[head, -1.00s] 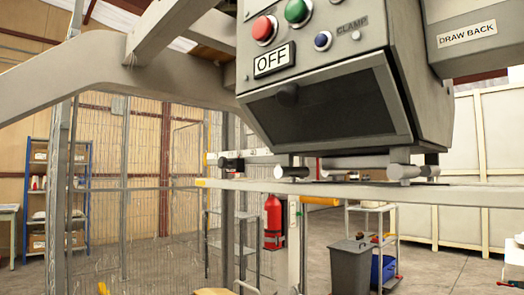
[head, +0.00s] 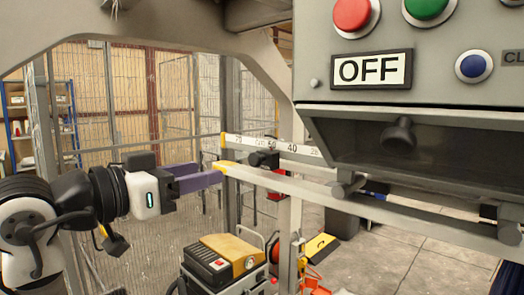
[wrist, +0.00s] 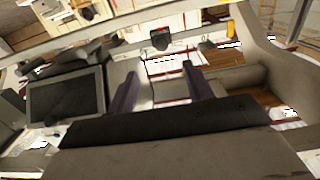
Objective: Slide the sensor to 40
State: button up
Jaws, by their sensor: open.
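The sensor (head: 264,158) is a small black block on the far scale rail (head: 306,150). It sits just below the printed 50, left of the 40 mark. In the wrist view the sensor (wrist: 160,40) is ahead, beyond and between my fingertips, apart from them. My gripper (head: 212,175) has purple fingers and is left of the sensor, by the yellow end of the near rail. In the wrist view my gripper (wrist: 159,76) is open with nothing between its fingers. Whether its fingers touch the near rail cannot be told.
A grey control box (head: 420,90) with an OFF label overhangs the rails on the right. The near rail (head: 350,203) runs in front of the scale rail. A grey curved frame (head: 170,25) arches above. A yellow and black machine (head: 228,258) stands below.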

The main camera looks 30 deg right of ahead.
aim_at(252, 160)
jog(key=shift+p+x, duration=0.5)
jog(key=shift+x, duration=6.2)
jog(key=shift+w+f, duration=0.1)
jog(key=shift+w, duration=0.05)
jog(key=c, duration=0.7)
jog(key=shift+s+d+b, duration=0.1)
jog(key=shift+s+d, duration=0.2)
jog(key=shift+s, duration=0.5)
jog(key=shift+s+d+b, duration=0.1)
jog(key=shift+s+d, duration=0.15)
jog(key=shift+s, duration=0.6)
jog(key=shift+s+d+b, duration=0.1)
jog(key=shift+s+d, duration=0.2)
jog(key=shift+s, duration=0.5)
jog(key=o, duration=0.7)
jog(key=v, duration=0.9)
